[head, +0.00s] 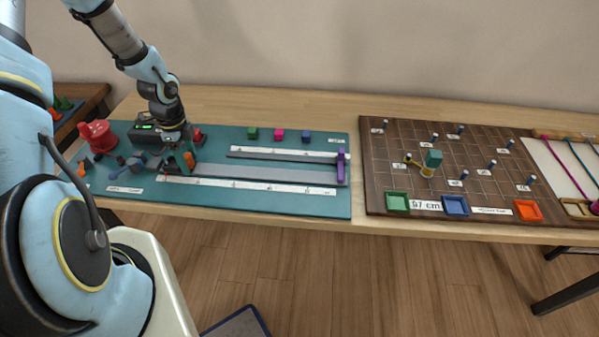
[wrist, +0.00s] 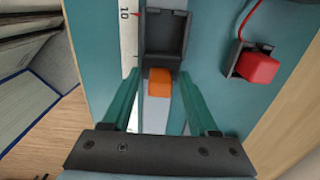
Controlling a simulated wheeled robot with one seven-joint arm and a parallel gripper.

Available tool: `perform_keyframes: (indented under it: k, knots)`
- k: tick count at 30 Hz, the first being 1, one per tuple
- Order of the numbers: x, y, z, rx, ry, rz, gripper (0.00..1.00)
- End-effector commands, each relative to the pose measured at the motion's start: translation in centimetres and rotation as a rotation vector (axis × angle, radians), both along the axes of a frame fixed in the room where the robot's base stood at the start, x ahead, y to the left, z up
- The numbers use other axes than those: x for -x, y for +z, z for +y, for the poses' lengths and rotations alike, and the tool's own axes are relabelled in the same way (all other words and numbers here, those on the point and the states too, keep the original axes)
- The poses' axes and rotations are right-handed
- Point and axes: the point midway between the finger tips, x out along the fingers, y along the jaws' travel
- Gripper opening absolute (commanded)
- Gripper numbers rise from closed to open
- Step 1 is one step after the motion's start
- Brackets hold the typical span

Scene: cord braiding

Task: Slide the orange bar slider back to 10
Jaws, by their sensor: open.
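The orange bar slider (head: 189,159) is at the left end of the grey rail (head: 255,174) on the teal board. In the wrist view its orange block (wrist: 160,83) is against the near edge of a dark open-topped piece (wrist: 165,35). A white scale strip (wrist: 129,38) beside that piece reads 10, with a red mark just below the number. My gripper (wrist: 160,76) is open, with one teal finger on each side of the orange block and visible gaps between. In the head view my gripper (head: 177,157) partly hides the slider.
A red button (wrist: 258,68) on a dark base stands right of the gripper in the wrist view. A purple upright piece (head: 341,165) stands at the rail's right end. A red spool (head: 97,135) and a display box (head: 145,130) are at the left. The rail's middle is clear.

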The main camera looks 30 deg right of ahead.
Motion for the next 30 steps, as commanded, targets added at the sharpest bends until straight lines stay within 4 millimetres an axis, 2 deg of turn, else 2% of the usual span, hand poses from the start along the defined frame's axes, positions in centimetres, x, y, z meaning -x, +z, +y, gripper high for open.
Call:
perform_keyframes:
  k: [21,30]
  knots:
    - [0.0,6.4,0.0,0.001,0.002,-0.001,0.6]
    - [0.0,6.9,0.0,0.0,0.0,0.0,0.6]
